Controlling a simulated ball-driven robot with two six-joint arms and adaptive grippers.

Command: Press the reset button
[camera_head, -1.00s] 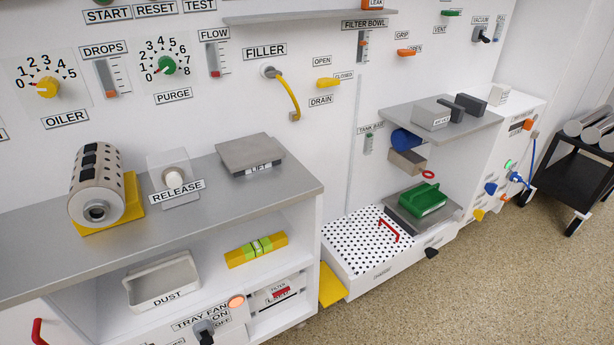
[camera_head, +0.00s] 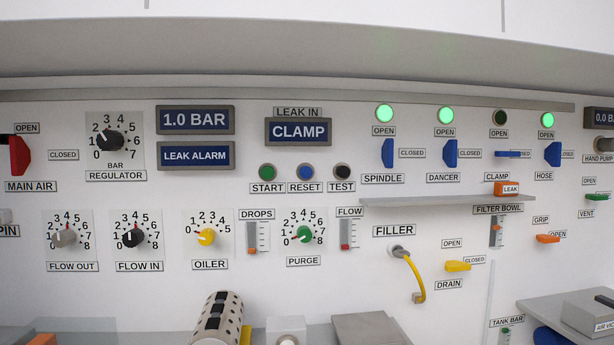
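The reset button (camera_head: 305,172) is a round blue button on the white wall panel, with a RESET label below it. It sits between the green start button (camera_head: 267,172) and the black test button (camera_head: 342,172). Above it, a display (camera_head: 298,131) reads CLAMP under a LEAK IN label. Two displays to the left read 1.0 BAR (camera_head: 195,120) and LEAK ALARM (camera_head: 195,156). Neither of my grippers is in view.
Green lamps (camera_head: 384,113) are lit above the spindle, dancer and hose valves; the clamp lamp (camera_head: 500,117) is dark. A narrow shelf (camera_head: 430,201) with an orange LEAK block (camera_head: 507,188) juts out right of the buttons.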

